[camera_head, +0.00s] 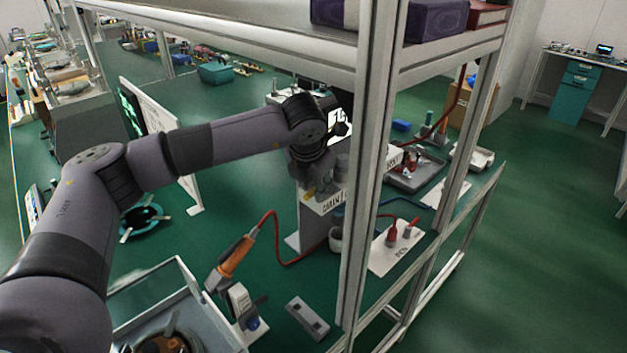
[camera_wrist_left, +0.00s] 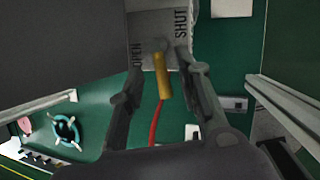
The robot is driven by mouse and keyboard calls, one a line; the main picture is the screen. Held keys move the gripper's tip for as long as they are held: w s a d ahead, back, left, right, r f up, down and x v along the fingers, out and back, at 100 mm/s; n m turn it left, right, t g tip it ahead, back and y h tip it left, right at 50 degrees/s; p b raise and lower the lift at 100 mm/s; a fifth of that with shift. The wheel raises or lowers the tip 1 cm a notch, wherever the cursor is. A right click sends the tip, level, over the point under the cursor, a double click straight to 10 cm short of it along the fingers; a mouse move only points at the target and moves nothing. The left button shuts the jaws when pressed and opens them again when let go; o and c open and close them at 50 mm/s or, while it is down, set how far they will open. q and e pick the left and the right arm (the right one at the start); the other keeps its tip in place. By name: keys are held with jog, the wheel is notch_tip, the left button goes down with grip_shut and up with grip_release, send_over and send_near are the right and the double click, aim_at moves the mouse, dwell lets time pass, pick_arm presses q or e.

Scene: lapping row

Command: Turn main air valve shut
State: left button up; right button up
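The valve's yellow handle (camera_wrist_left: 163,82) shows in the left wrist view between the two fingers of my left gripper (camera_wrist_left: 157,66). The fingers are apart, with gaps on both sides of the handle. The handle hangs from a pivot on a grey label plate (camera_wrist_left: 150,24), with OPEN at its left and SHUT at its right. The handle lies between the two words. In the head view, my left gripper (camera_head: 326,176) is in front of the plate (camera_head: 325,204), and the yellow handle tip (camera_head: 309,195) shows just below it. My right gripper is not in view.
An aluminium post (camera_head: 372,150) stands just right of my left gripper, under a shelf (camera_head: 250,37). A red hose (camera_head: 290,262) runs below to an orange-handled tool (camera_head: 235,258). A white board (camera_head: 160,120) stands to the left.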

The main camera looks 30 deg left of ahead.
pick_arm(q)
jog(key=shift+w+f, duration=0.1)
jog(key=shift+f, duration=0.1)
grip_shut()
dwell(0.3)
